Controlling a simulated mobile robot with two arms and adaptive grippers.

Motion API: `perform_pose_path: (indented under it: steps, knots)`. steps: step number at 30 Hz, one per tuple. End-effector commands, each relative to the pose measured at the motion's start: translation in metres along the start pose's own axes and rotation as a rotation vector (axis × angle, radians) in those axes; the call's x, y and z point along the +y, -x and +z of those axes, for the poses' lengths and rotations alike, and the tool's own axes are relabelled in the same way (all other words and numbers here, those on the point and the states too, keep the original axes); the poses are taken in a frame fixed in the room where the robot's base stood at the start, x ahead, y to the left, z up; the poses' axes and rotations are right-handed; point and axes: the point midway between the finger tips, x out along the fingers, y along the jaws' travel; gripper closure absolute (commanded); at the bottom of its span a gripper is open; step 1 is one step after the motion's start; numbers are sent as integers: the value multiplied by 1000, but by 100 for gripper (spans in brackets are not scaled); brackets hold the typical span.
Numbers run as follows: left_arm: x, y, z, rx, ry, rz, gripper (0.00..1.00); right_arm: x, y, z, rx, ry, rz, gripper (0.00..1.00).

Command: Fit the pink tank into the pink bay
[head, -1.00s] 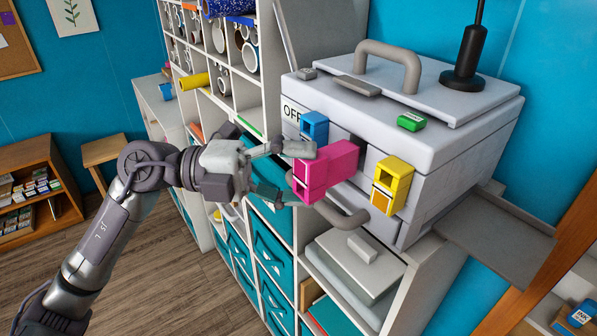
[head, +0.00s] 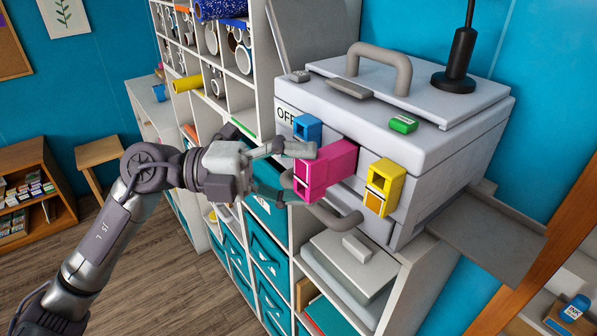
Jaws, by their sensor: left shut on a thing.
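The pink tank (head: 328,172) is a bright magenta box at the printer's front, between the blue and yellow bays. My left gripper (head: 295,172) is shut on its outer end, with one finger along the upper side and the other lower down. The tank's inner end is against or very near the printer front. The pink bay cannot be told apart from the tank, so I cannot tell how far in the tank sits. My right gripper is out of view.
The grey printer (head: 440,150) has a blue bay (head: 307,127) and a yellow bay (head: 385,187) on its front. A green block (head: 403,124) lies on top. A grey handle (head: 335,217) juts out below the tank. Shelving with rolls stands behind my left gripper.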

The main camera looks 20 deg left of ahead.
Motion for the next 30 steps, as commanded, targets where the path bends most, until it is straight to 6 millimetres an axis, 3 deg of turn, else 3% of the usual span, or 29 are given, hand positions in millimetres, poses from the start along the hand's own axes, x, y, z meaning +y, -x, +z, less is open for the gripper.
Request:
perform_pose_path:
  steps: [30]
  knots:
    - [-1, -13, 12, 0, 0, -1, 70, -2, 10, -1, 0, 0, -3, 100]
